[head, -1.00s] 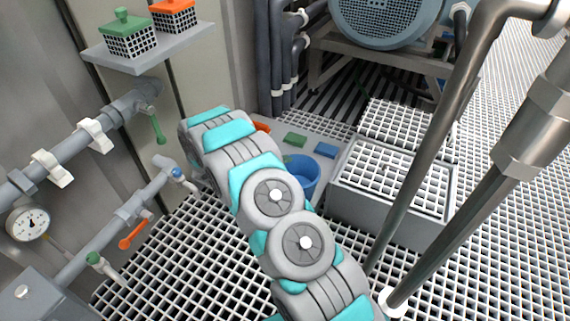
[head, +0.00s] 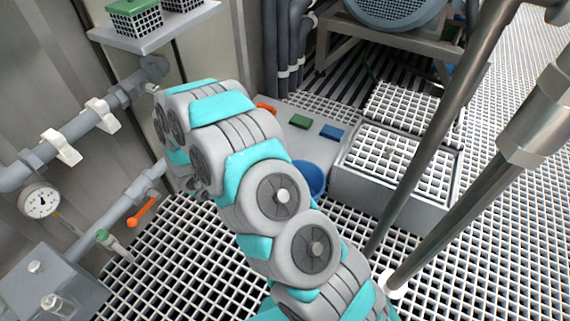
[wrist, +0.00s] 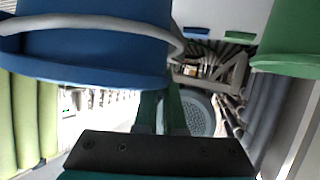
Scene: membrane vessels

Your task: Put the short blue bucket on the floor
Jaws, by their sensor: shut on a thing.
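The blue bucket (head: 313,180) shows in the head view just right of my arm, which hides its left part. In the wrist view the bucket (wrist: 100,45) is large and close across the upper left, with a grey curved handle around it. My gripper (wrist: 160,98) comes up from the bottom of the wrist view with two dark green fingers. They reach the bucket's edge and are shut on it; the bucket hides the exact contact. The gripper itself is hidden behind my arm in the head view. The grated floor (head: 190,250) lies below.
A grey box with a grated top (head: 395,160) stands right of the bucket. Slanted metal pipes (head: 440,130) cross the right. Wall pipes with a gauge (head: 40,201) are at left. Open grating lies in front.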

